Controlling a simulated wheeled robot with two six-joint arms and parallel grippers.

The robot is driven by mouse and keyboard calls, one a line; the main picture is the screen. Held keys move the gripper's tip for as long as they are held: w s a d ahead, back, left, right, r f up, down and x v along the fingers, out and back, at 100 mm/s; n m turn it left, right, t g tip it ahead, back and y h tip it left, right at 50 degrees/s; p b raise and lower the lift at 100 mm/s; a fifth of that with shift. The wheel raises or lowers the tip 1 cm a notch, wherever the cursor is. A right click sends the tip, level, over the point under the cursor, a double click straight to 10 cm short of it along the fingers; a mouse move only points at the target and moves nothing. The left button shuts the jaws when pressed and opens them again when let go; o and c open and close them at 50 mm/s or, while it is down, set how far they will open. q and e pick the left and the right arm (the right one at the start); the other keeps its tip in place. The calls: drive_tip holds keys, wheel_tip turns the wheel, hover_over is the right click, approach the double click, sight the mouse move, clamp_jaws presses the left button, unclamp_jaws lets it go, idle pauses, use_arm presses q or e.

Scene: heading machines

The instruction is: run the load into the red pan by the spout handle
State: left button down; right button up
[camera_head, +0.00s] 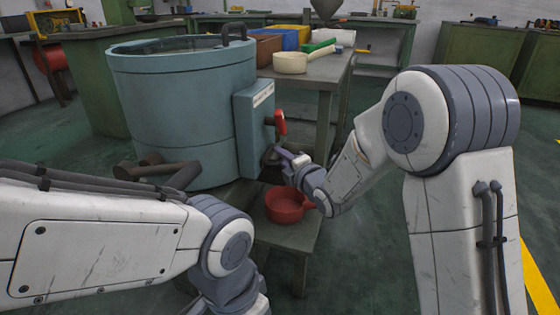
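A large teal tub (180,105) stands left of centre, with a box-shaped housing (255,125) on its right side. A red spout handle (281,122) sticks up at the housing. A dark spout (270,155) sits below it, partly hidden by my gripper. The red pan (284,207) stands on a low green stand under the spout; my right wrist covers part of its right side. My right gripper (280,153) is beside the spout, just below the handle; contact and finger opening are too small to tell. My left arm crosses the lower left; its fingers are not visible.
The low green stand (285,237) bears the pan. Behind it, a workbench (330,75) carries a cream round container (290,62), a yellow bin (302,33), a blue bin (283,38) and a green-handled tool (320,46). Pipes (160,170) jut from the tub's lower front.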

drive_tip(key=shift+w+a, duration=0.1)
drive_tip(key=shift+w, duration=0.15)
clamp_jaws()
drive_tip(key=shift+f, duration=0.1)
drive_tip(key=shift+f, duration=0.2)
idle(1.1)
